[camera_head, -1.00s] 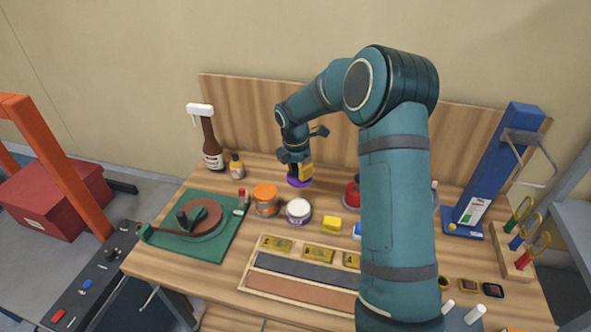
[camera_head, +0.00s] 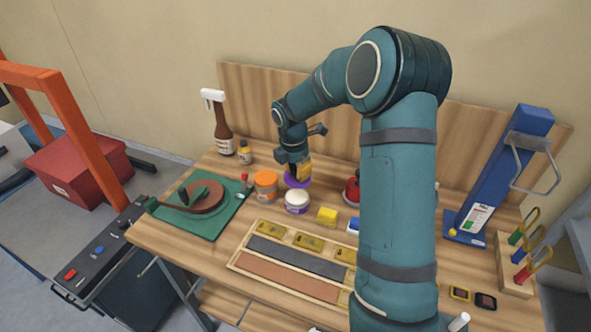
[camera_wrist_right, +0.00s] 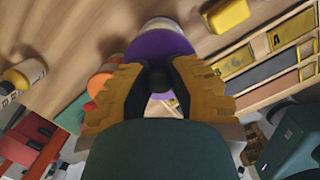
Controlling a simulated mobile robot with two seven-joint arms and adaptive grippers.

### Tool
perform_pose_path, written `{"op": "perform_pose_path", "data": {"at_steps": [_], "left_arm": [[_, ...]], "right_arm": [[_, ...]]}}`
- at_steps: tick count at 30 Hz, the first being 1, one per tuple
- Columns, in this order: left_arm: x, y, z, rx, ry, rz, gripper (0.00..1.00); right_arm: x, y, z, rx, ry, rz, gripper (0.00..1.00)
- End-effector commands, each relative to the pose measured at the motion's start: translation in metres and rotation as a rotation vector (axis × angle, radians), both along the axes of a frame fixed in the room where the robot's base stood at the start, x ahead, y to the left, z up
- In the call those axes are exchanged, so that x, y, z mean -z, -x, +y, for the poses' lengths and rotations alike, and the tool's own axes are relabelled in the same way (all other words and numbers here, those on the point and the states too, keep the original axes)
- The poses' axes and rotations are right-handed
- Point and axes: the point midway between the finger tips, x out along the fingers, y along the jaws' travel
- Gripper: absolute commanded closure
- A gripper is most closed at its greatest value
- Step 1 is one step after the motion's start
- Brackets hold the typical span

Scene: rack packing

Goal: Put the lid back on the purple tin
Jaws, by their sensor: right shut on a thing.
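The purple tin (camera_head: 297,201) stands upright and uncovered near the middle of the bench, with a white top and a purple band. My right gripper (camera_head: 299,174) is shut on the purple lid (camera_head: 295,181), just behind the tin in the head view. The lid looks raised and apart from the tin, though the exact height is hard to tell. In the right wrist view, the purple lid (camera_wrist_right: 158,46) shows between and beyond the yellow fingers (camera_wrist_right: 157,85). A white rim beyond it may be the tin. My left gripper is not in view.
An orange-lidded jar (camera_head: 266,184) stands close left of the tin, and a yellow block (camera_head: 327,215) is to its right. A red object (camera_head: 352,190) is partly hidden by my arm. The compartment tray (camera_head: 290,265) lies in front; a green mat (camera_head: 196,222) is at left.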

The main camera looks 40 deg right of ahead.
Motion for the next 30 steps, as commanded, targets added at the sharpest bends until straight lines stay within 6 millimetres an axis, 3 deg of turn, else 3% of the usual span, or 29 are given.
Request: {"op": "perform_pose_path", "data": {"at_steps": [18, 30], "left_arm": [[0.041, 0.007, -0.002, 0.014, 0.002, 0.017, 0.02], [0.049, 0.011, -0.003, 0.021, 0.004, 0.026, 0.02]], "right_arm": [[0.044, 0.000, 0.000, 0.000, 0.000, 0.000, 1.00], [0.064, 0.000, 0.000, 0.001, 0.000, 0.000, 1.00]]}}
